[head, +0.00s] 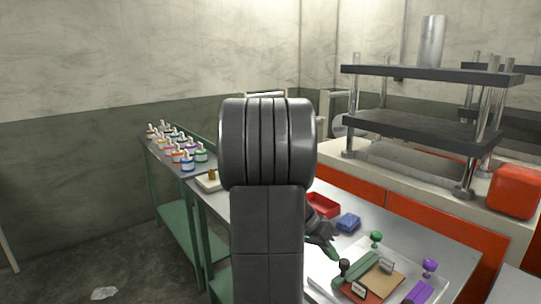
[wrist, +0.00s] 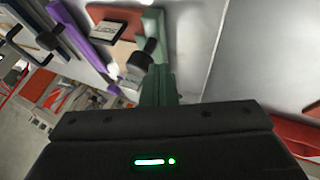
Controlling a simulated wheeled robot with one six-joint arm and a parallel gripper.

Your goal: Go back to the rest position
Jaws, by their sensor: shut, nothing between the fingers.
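My gripper (head: 334,254) shows beside my dark arm in the head view, partly hidden behind it. Its greenish fingers are shut and empty, above the near left part of a white tray (head: 318,284). In the wrist view the gripper (wrist: 158,72) points toward the tray's contents, with a black knob (wrist: 140,60) close to the fingers. Whether the fingers touch anything there cannot be told.
The tray holds a green bar (head: 366,266), a purple bar (head: 420,293), a brown board (head: 382,282) and knobbed stamps. Behind it are a red bin (head: 322,205) and a blue block (head: 348,222). A press (head: 425,130) stands behind right. Several bottles (head: 187,163) stand at left.

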